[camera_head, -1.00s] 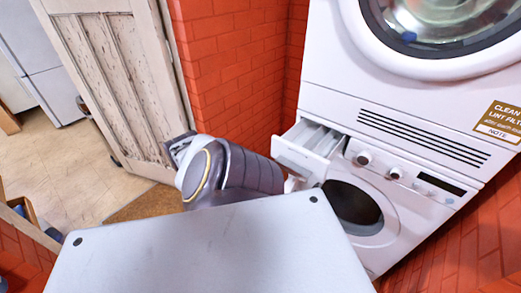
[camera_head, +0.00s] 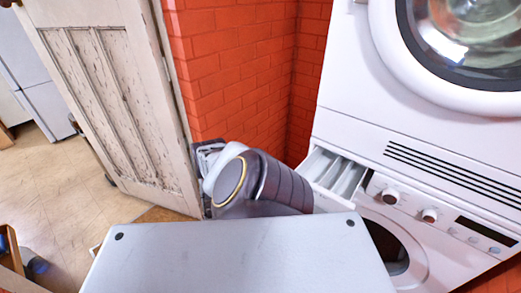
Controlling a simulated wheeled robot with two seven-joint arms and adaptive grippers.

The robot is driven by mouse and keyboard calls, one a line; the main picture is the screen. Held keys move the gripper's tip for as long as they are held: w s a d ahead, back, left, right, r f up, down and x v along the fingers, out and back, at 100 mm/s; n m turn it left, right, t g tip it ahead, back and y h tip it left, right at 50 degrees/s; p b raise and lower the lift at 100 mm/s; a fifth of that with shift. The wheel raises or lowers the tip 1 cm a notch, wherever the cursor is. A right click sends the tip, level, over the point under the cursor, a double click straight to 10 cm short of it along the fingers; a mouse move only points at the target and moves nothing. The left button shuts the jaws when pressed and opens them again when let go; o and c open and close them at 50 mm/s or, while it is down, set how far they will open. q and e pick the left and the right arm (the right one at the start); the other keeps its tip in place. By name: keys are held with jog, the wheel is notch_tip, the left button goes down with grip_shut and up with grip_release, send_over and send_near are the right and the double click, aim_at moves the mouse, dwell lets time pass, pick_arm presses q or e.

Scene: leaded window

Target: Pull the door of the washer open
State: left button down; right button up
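The washer (camera_head: 470,255) is the lower white machine at the right, under another white machine. Its round door with dark glass (camera_head: 388,248) looks shut. My own flat grey body panel hides the door's left and lower parts. The washer's detergent drawer (camera_head: 337,172) stands pulled out at its upper left. A grey arm link of mine with a yellow ring is in the middle, just left of the drawer. Neither of my grippers can be made out, and anything beyond that arm link is hidden behind it and the panel.
The upper machine (camera_head: 350,95) has a large round door (camera_head: 470,45). A red brick wall (camera_head: 235,70) stands behind my arm. A worn wooden door (camera_head: 105,95) is at the left, close to my arm. Open floor (camera_head: 50,190) shows beyond it.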

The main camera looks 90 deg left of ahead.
pick_arm(q)
jog(key=shift+s+a+f, duration=0.1)
jog(key=shift+s+a, duration=0.05)
pick_arm(e)
jog(key=shift+s+f, duration=0.15)
jog(key=shift+s, duration=0.2)
jog(key=shift+w, duration=0.1)
pick_arm(q)
jog(key=c, duration=1.4)
grip_release()
pick_arm(e)
jog(key=shift+w, duration=0.1)
jog(key=shift+w, duration=0.1)
pick_arm(q)
jog(key=shift+a, duration=0.2)
jog(key=shift+s+a, duration=0.1)
jog(key=shift+a, duration=3.45)
